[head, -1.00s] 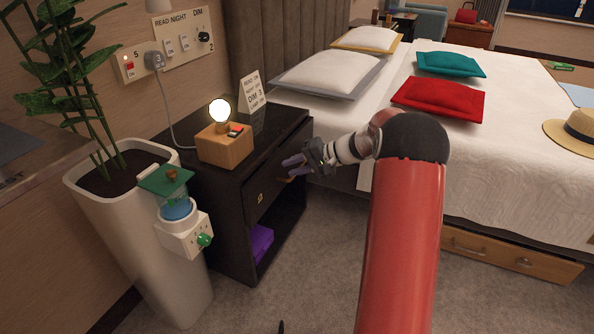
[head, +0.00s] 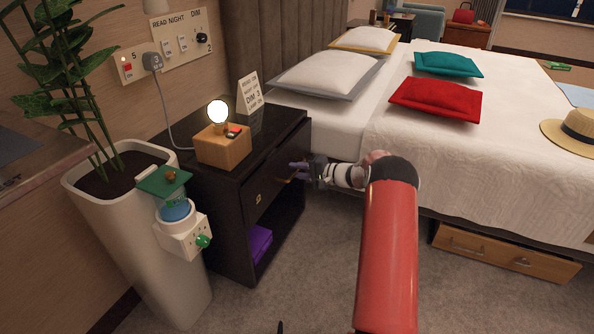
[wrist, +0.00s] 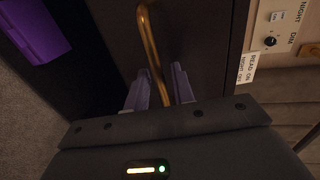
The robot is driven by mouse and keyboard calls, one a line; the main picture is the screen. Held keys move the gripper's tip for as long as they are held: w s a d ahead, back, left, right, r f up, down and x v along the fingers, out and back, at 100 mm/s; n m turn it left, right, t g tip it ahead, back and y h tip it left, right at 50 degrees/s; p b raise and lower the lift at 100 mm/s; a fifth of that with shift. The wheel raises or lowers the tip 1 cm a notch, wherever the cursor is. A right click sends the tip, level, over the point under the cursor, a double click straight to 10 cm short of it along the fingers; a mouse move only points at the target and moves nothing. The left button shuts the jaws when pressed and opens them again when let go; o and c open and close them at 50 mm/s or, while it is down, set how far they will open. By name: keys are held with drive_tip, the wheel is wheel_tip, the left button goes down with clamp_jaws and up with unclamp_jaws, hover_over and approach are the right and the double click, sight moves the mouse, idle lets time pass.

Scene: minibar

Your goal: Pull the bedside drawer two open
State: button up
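The dark bedside cabinet (head: 225,220) stands left of the bed. Its upper drawer front (head: 270,185) looks flush with the cabinet and carries a small gold plate (head: 258,198). My gripper (head: 298,172) is at the drawer front, at its far right part, by the brass handle (head: 283,181). In the wrist view, the curved brass handle (wrist: 151,50) runs between the two pale purple fingers of my gripper (wrist: 160,88). The fingers stand apart with the bar between them, and small gaps seem to show beside it. Contact with the bar cannot be made out.
A lamp on a wooden block (head: 224,148) and a sign card (head: 250,92) stand on the cabinet top. A purple item (head: 260,243) lies in the open shelf below. The planter (head: 135,235) is at the left, the bed (head: 480,160) at the right. Carpet (head: 310,270) in front is clear.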

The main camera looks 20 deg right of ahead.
drive_tip(key=shift+w+a, duration=0.15)
drive_tip(key=shift+a, duration=0.05)
drive_tip(key=shift+c, duration=0.4)
clamp_jaws()
drive_tip(key=f+b+v, duration=0.2)
drive_tip(key=b+v, duration=0.1)
drive_tip(key=v, duration=0.9)
drive_tip(key=f+b+v, duration=0.2)
drive_tip(key=b+v, duration=0.2)
drive_tip(key=v, duration=0.8)
drive_tip(key=shift+s+d+f, duration=0.35)
drive_tip(key=shift+s+d, duration=0.05)
drive_tip(key=shift+s, duration=0.1)
